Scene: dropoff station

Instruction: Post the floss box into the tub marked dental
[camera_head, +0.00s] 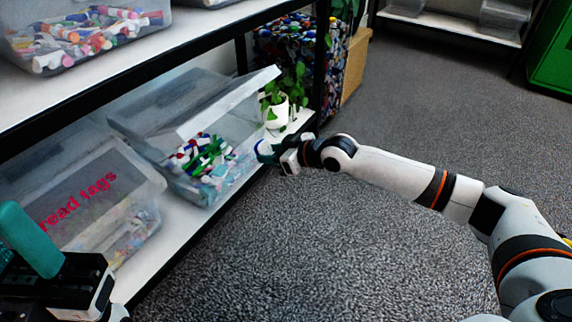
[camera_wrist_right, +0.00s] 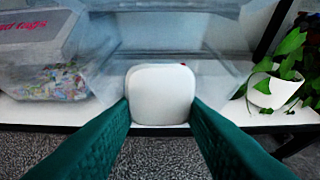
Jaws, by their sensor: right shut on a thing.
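In the right wrist view a white rounded floss box (camera_wrist_right: 161,94) sits between the teal fingers of my right gripper (camera_wrist_right: 160,112), which is shut on it. In the head view my right gripper (camera_head: 270,152) is at the front right edge of a clear tub (camera_head: 190,185) with a raised, tilted lid (camera_head: 225,103). This tub holds colourful small items and shows no readable label. It also stands behind the floss box in the wrist view (camera_wrist_right: 210,75). My left gripper (camera_head: 35,245) is at the lower left; one teal finger shows clearly, so its opening is unclear.
A lidded tub with red lettering "read tags" (camera_head: 100,190) stands left on the white shelf (camera_head: 165,245). A potted plant (camera_head: 277,108) stands right of the open tub. Another tub (camera_head: 85,35) is on the shelf above. The grey carpet (camera_head: 260,250) is clear.

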